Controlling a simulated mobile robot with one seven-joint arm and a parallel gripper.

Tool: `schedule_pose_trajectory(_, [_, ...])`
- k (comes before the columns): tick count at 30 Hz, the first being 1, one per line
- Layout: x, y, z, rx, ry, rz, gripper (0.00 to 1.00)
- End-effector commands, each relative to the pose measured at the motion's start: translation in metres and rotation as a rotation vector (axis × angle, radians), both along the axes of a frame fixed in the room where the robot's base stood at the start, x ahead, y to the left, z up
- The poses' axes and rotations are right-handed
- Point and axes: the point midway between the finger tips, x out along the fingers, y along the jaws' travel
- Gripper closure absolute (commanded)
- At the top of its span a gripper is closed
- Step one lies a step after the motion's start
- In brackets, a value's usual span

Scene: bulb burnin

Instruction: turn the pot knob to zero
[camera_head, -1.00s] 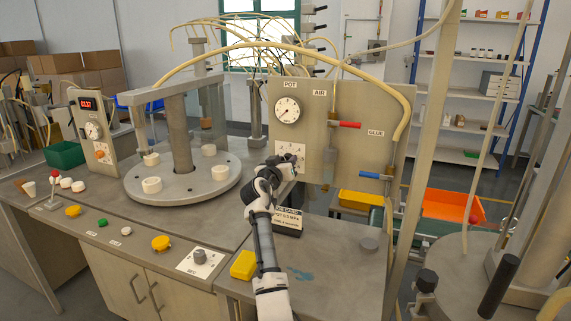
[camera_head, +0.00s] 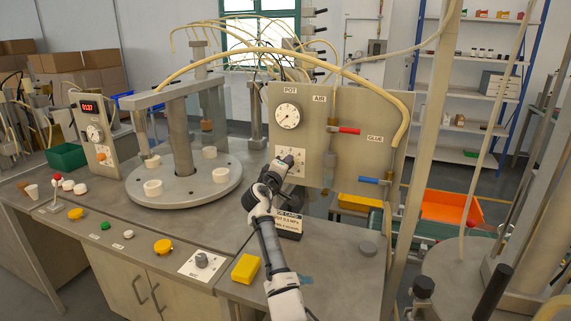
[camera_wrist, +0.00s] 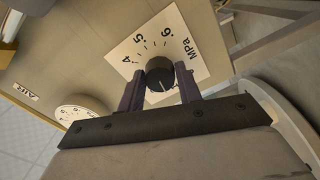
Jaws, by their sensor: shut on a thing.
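The pot knob (camera_wrist: 160,73) is a black round knob with a white pointer line, on a white scale plate (camera_wrist: 178,40) marked .4, .5, .6 and MPa. In the wrist view the pointer line runs down toward my palm, away from the printed numbers in sight. My gripper (camera_wrist: 160,84) has one dark finger on each side of the knob and is shut on it. In the head view my gripper (camera_head: 287,161) reaches the plate (camera_head: 297,158) below the POT gauge (camera_head: 288,115) and hides the knob there.
The upright panel (camera_head: 345,110) also carries a red-handled valve (camera_head: 349,130) and a blue-handled valve (camera_head: 369,180) to the right. A sign block (camera_head: 289,222) stands below the gripper. A yellow block (camera_head: 245,268) lies on the bench beside my arm. A round turntable (camera_head: 200,188) stands to the left.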

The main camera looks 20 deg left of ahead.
Motion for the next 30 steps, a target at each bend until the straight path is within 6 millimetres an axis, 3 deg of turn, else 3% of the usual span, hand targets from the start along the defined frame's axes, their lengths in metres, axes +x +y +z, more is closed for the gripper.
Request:
schedule_pose_trajectory(18, [0.0002, -0.0008, 0.0006, -0.583, 0.023, -0.001, 0.88])
schedule_pose_trajectory(30, [0.0001, -0.0007, -0.0015, -0.861, 0.033, -0.001, 0.88])
